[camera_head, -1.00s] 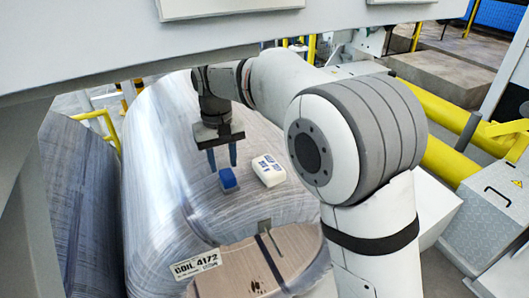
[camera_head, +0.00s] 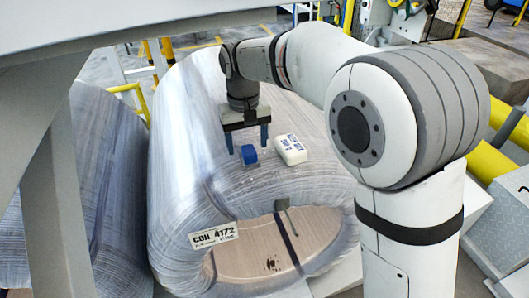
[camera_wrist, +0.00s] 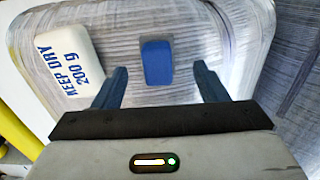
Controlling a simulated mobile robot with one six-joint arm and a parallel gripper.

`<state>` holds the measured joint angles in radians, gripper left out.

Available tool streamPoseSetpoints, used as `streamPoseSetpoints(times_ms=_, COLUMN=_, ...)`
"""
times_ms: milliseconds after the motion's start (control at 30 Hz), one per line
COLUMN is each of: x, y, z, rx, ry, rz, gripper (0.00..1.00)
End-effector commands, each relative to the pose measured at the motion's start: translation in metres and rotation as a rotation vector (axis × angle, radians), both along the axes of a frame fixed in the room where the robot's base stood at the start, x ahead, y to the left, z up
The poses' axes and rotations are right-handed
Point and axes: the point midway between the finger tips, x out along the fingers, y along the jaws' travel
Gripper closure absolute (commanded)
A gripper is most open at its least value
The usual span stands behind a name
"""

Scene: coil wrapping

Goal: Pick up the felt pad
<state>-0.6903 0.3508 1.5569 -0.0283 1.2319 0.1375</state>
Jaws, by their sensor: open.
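The felt pad appears to be the small blue block (camera_head: 249,156) lying on top of the wrapped coil (camera_head: 190,130). My gripper (camera_head: 248,149) is open and empty, pointing down just above and behind it in the head view. In the wrist view, the blue pad (camera_wrist: 157,62) sits roughly centred between my two fingertips (camera_wrist: 160,72), with clear gaps on both sides. The fingers do not appear to touch it. Whether the tips reach the coil surface is hard to tell.
A white packet marked KEEP DRY 200 g (camera_wrist: 62,58) lies close beside the pad, near one finger; it also shows in the head view (camera_head: 292,150). A COIL 4172 label (camera_head: 214,236) is at the coil's front edge. A second coil (camera_head: 105,190) stands at left.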

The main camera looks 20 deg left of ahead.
Motion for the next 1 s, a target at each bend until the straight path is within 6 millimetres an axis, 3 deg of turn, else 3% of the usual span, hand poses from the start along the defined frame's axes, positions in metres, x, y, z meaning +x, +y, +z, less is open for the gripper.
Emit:
streamPoseSetpoints(times_ms=233, x=0.003, y=-0.005, z=-0.036, rx=-0.001, ry=0.001, rz=-0.001, gripper=0.34)
streamPoseSetpoints(times_ms=533, x=0.003, y=-0.005, z=-0.04, rx=0.0, ry=0.0, rz=-0.002, gripper=0.34)
streamPoseSetpoints(times_ms=1000, x=0.003, y=-0.006, z=-0.039, rx=0.001, ry=-0.001, rz=-0.004, gripper=0.72)
